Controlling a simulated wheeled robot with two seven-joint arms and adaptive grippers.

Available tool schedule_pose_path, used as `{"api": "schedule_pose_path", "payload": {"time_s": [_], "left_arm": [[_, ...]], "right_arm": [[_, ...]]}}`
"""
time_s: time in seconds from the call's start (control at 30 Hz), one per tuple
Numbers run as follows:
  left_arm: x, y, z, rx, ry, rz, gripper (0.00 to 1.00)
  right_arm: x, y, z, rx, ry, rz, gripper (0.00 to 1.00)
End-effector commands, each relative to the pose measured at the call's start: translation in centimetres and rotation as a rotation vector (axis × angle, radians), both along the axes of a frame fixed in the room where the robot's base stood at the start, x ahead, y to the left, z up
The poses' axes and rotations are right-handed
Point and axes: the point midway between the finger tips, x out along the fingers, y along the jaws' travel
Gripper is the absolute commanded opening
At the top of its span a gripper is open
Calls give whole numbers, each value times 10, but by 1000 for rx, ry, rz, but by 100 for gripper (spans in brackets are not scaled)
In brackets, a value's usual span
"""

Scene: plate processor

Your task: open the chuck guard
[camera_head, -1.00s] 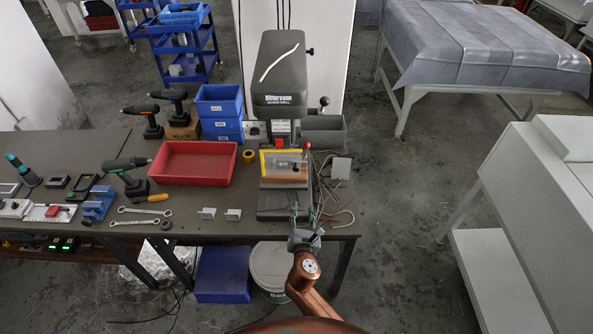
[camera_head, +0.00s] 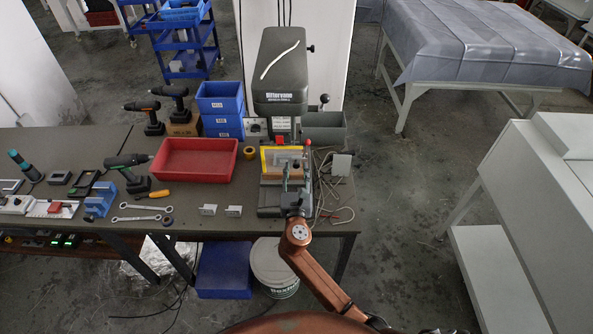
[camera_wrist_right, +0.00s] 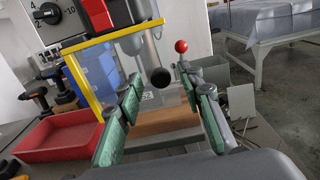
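The chuck guard is a clear panel with a yellow frame (camera_head: 264,161) on the front of the grey drill press (camera_head: 279,75). It hangs down before the work area. In the right wrist view, the yellow frame (camera_wrist_right: 83,84) is at the left and a round black knob (camera_wrist_right: 160,77) stands out from the clear panel. My right gripper (camera_head: 296,168) is in front of the guard. In its wrist view the fingers (camera_wrist_right: 162,84) are open, with the knob between their tips in the picture. I cannot tell if they touch it. My left gripper is not in view.
A lever with a red ball (camera_wrist_right: 181,46) rises just right of the guard. A red tray (camera_head: 196,160) and blue bins (camera_head: 222,112) are to the left. A grey bin (camera_head: 323,128) and loose cables (camera_head: 333,190) are to the right. Brown wood (camera_wrist_right: 165,121) lies behind the panel.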

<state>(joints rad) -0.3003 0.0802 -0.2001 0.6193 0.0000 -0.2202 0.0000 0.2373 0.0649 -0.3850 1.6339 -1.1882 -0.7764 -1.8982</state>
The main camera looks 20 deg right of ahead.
Motion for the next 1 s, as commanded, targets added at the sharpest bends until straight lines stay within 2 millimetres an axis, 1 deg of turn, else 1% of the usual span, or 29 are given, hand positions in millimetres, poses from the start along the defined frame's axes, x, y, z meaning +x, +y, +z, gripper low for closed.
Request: {"api": "schedule_pose_path", "payload": {"time_s": [0.17,0.2,0.7,1.0], "left_arm": [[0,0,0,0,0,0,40],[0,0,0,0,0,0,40],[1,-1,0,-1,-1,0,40],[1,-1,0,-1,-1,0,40]], "right_arm": [[0,0,0,1,0,0,35],[0,0,0,1,0,0,33],[0,0,0,1,0,0,0],[0,0,0,1,0,1,0]]}}
